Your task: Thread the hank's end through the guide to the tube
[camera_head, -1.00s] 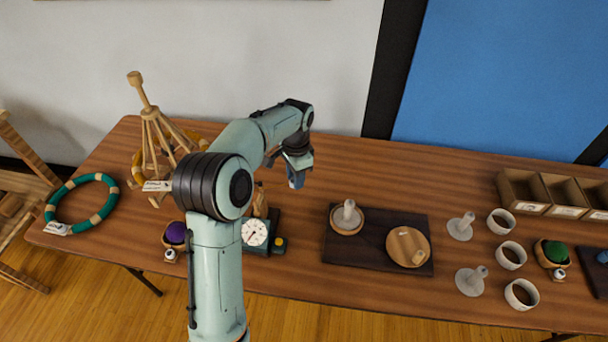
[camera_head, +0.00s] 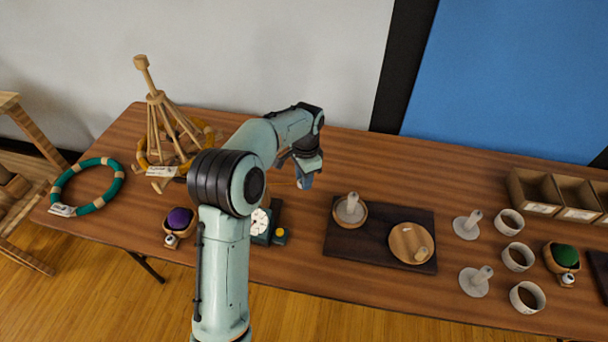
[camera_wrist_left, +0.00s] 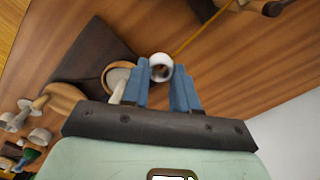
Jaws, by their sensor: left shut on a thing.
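My left gripper (camera_head: 304,183) is above the table, left of a dark board (camera_head: 377,254). In the left wrist view its blue fingers (camera_wrist_left: 164,80) are shut on a small white round piece (camera_wrist_left: 154,61) with a dark opening. A thin yellow strand (camera_wrist_left: 205,28) runs from beside this piece towards the top edge. A yellow hank (camera_head: 142,160) lies around the wooden swift (camera_head: 157,125), partly hidden by its legs. A pale upright peg (camera_head: 352,201) stands in a round wooden dish (camera_head: 348,221) on the board. I cannot tell which thing is the guide. My right gripper is not in view.
A dial scale (camera_head: 261,222) is partly behind my arm. A round wooden lid (camera_head: 409,238) lies on the board. White rings (camera_head: 518,256), pegged discs (camera_head: 474,282) and an open wooden box (camera_head: 534,190) stand at the right.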

